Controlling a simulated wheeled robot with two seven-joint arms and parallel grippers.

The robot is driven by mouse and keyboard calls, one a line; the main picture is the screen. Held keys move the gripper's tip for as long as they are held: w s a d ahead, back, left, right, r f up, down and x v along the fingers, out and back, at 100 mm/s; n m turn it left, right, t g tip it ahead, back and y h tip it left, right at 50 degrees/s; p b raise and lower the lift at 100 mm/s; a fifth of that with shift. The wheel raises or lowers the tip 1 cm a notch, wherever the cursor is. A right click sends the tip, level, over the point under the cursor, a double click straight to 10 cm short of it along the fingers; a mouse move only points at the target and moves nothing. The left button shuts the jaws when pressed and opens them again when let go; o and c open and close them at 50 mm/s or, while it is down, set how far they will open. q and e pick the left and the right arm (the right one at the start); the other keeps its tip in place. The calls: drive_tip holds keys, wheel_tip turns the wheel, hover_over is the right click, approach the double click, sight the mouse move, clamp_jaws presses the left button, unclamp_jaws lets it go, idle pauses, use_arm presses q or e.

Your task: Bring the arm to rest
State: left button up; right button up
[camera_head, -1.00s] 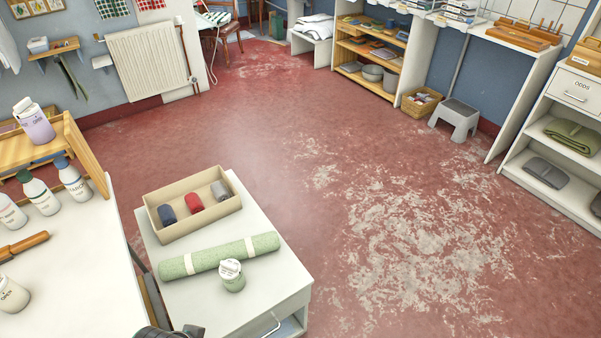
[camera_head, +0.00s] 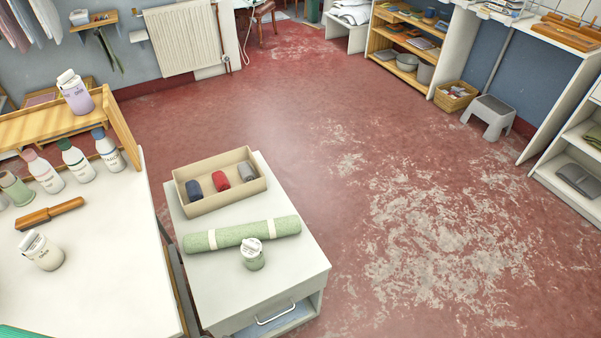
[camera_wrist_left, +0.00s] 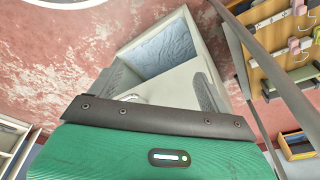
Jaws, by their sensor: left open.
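My left gripper (camera_wrist_left: 162,82) shows in the left wrist view, with two dark ribbed fingers spread wide and nothing seen between them. Behind the fingers in that view is the white cabinet (camera_wrist_left: 185,80) with a blue-lined open compartment. In the head view neither gripper shows. There the white cabinet (camera_head: 305,262) bears a beige box (camera_head: 215,205), a rolled green cloth (camera_head: 240,234) with two pale bands, and a small green jar (camera_head: 252,254) with a white lid. My right gripper is in neither view.
A white table (camera_head: 110,270) at the left holds several bottles, a wooden-handled tool (camera_head: 50,213) and a white jar (camera_head: 40,251). A grey step stool (camera_head: 488,117) and a basket (camera_head: 455,96) stand by the back right wall. The red floor (camera_head: 400,200) between is clear.

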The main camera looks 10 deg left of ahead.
use_arm(q)
drive_tip(key=s+a+f, duration=0.1)
drive_tip(key=s+f, duration=0.9)
drive_tip(key=s+a+f+g+p, duration=0.1)
drive_tip(key=s+a+f, duration=0.1)
drive_tip(key=s+f, duration=0.8)
drive_tip(key=shift+a+f+p, duration=0.25)
drive_tip(key=shift+f+p, duration=0.05)
drive_tip(key=shift+f, duration=0.05)
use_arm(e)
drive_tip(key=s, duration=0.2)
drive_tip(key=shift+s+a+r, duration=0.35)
use_arm(q)
drive_tip(key=shift+s, duration=0.1)
